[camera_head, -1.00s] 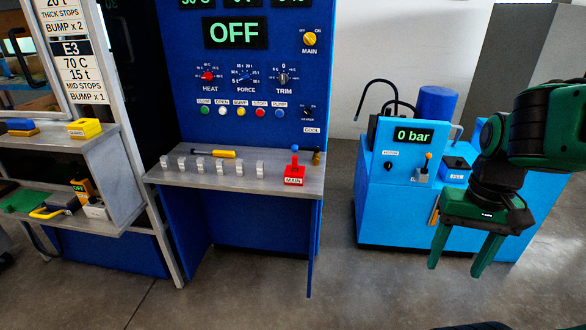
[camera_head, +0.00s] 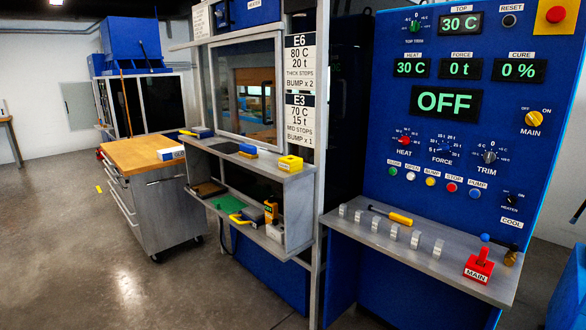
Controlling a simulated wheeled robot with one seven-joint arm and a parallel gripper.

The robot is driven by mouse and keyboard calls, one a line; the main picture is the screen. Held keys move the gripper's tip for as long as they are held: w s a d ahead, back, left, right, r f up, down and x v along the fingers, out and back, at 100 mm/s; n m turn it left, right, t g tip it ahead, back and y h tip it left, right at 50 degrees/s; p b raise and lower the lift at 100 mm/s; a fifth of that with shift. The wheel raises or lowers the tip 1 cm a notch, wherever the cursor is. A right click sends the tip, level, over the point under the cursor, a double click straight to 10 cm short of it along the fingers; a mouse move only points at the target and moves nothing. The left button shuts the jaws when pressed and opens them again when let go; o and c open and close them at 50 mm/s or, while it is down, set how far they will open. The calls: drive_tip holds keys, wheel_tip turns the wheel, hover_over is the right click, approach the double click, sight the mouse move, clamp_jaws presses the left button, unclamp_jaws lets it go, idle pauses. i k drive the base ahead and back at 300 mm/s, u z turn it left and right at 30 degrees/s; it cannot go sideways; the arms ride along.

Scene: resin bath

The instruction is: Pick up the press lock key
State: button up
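No piece in view is clearly readable as the press lock key. A red piece labelled MAIN (camera_head: 479,266) stands at the right end of the grey press shelf (camera_head: 440,262). A small blue ball (camera_head: 485,238) shows at its top. A small dark and brass piece (camera_head: 511,256) stands just right of it; it is too small to tell what it is. The blue press panel (camera_head: 455,150) rises behind, its display reading OFF. My gripper is not in view now.
Several metal blocks (camera_head: 393,231) and a yellow-handled tool (camera_head: 400,218) lie on the press shelf. A grey two-level shelf (camera_head: 300,177) holds small items. A wood-topped cart (camera_head: 140,152) stands at left, with open floor (camera_head: 60,240) before it.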

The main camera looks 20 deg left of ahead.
sight(483, 251)
drive_tip(key=k, duration=1.25)
drive_tip(key=z, duration=0.4)
drive_tip(key=i, duration=0.55)
drive_tip(key=z, duration=0.4)
drive_tip(key=i, duration=1.15)
drive_tip(key=u, duration=0.75)
drive_tip(key=i, duration=0.65)
drive_tip(key=u, duration=0.5)
